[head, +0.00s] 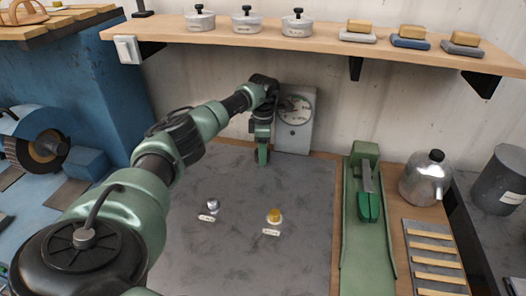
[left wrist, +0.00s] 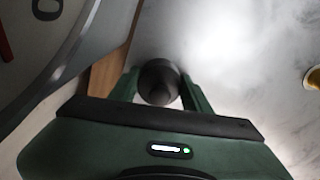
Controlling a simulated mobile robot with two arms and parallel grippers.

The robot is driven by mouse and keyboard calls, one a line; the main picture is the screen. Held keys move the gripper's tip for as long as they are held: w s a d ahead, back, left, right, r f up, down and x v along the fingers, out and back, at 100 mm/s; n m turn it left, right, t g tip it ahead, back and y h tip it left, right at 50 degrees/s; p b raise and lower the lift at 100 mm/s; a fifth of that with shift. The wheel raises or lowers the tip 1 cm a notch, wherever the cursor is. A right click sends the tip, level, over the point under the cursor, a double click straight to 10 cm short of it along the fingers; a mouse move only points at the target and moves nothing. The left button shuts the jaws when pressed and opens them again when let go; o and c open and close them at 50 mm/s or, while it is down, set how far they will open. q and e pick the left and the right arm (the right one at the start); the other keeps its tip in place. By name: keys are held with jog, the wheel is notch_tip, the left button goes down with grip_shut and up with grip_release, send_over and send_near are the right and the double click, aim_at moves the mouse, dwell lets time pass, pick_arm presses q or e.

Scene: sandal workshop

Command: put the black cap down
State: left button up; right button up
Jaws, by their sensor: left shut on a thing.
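The black cap (left wrist: 158,80) shows in the left wrist view as a dark round piece between the two green fingers of my left gripper (left wrist: 160,88). The gripper is shut on it. In the head view my left gripper (head: 263,155) points down at the back of the grey mat (head: 290,180), just in front of the dial gauge. The cap cannot be made out there. I cannot tell whether the cap touches the mat. My right gripper is not in view.
The dial gauge (head: 294,135) stands close behind my left gripper. A silver piece (head: 213,204) and a yellow piece (head: 274,215) stand on the mat, each with a label in front. A green tool (head: 368,230) lies right of the mat. The mat's middle is mostly clear.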

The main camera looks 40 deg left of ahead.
pick_arm(q)
jog(key=o, duration=1.3)
jog(key=shift+f, duration=0.1)
jog(key=shift+o, duration=0.2)
jog(key=shift+r, duration=0.35)
notch_tip(320, 180, up, 7)
jog(key=shift+r+b, duration=0.15)
jog(key=shift+b, duration=0.55)
